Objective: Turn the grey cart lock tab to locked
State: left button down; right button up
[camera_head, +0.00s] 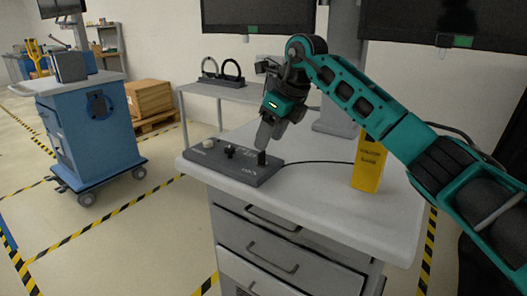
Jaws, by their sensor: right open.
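A dark grey control box (235,163) lies on the light grey top of the cart (310,205). It carries a pale round knob (208,144) at its left, a small black knob (230,152) in the middle and a black upright tab (262,158) near its right end. I cannot tell which one is the lock tab, or read its setting. My right gripper (263,143) is open and points down just over the black upright tab. I cannot tell whether the fingers touch it or stand around it. My left gripper is out of view.
A yellow box (370,163) stands on the cart top at the right, beneath my right arm. A black cable (315,162) runs from the control box. A side table (230,94) with two black rings is behind. A blue cart (90,130) stands at the left.

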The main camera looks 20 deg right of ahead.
aim_at(262, 158)
jog(key=x, duration=0.5)
jog(key=shift+w, duration=0.1)
grip_shut()
dwell(0.4)
